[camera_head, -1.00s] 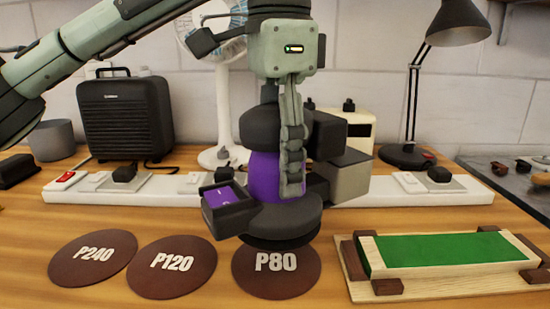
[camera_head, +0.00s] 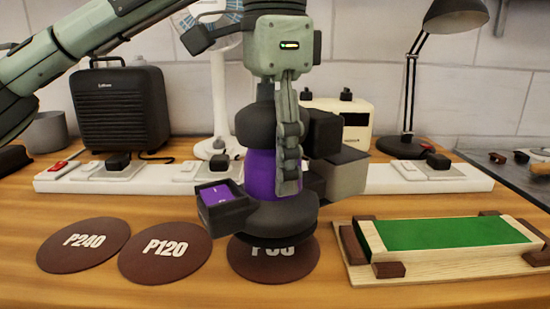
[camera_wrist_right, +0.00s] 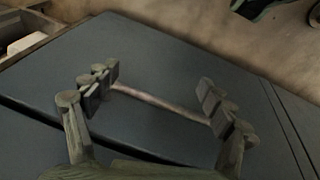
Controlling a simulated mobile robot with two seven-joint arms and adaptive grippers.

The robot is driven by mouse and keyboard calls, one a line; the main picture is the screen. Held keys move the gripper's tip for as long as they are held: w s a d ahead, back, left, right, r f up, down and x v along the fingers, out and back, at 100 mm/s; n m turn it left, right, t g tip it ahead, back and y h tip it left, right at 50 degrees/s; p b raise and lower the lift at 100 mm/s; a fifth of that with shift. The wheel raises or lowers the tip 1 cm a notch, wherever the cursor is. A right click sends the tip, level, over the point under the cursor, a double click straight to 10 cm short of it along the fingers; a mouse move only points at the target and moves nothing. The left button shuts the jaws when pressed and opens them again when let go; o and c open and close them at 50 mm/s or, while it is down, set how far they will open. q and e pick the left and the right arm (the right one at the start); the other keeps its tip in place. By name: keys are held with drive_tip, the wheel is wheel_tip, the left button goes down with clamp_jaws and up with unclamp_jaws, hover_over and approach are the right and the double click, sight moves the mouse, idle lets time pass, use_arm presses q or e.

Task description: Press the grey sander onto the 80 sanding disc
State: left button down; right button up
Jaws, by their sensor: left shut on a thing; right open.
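My left gripper (camera_head: 287,150) is shut on the sander (camera_head: 278,219), which has a dark grey round base, a purple middle and a dark top. It is held upright over the back part of the brown P80 disc (camera_head: 275,275) and covers the upper part of its label. The sander's base looks very close to the disc; I cannot tell whether they touch. My right gripper (camera_wrist_right: 158,90) shows in the right wrist view, open and empty, with a thin bar on a dark panel behind its fingers.
The P120 disc (camera_head: 165,251) and P240 disc (camera_head: 84,245) lie to the left. A green-topped sanding block on a wooden board (camera_head: 445,276) lies to the right. A white power strip (camera_head: 105,184) runs behind. A black heater (camera_head: 120,110) and lamp (camera_head: 408,147) stand at the back.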

sight(275, 195)
use_arm(q)
drive_tip(key=shift+f+b, duration=1)
drive_tip(key=shift+b, duration=0.15)
drive_tip(key=shift+f+b, duration=0.75)
drive_tip(key=shift+b, duration=0.1)
use_arm(e)
drive_tip(key=d+v, duration=0.1)
drive_tip(key=v, duration=0.9)
drive_tip(key=shift+w+d+h, duration=0.3)
drive_tip(key=shift+w, duration=0.1)
use_arm(q)
drive_tip(key=shift+p, duration=0.3)
use_arm(e)
drive_tip(key=shift+r, duration=0.45)
use_arm(q)
drive_tip(key=shift+s+f, duration=0.15)
drive_tip(key=shift+f, duration=0.45)
use_arm(e)
drive_tip(key=shift+f, duration=0.2)
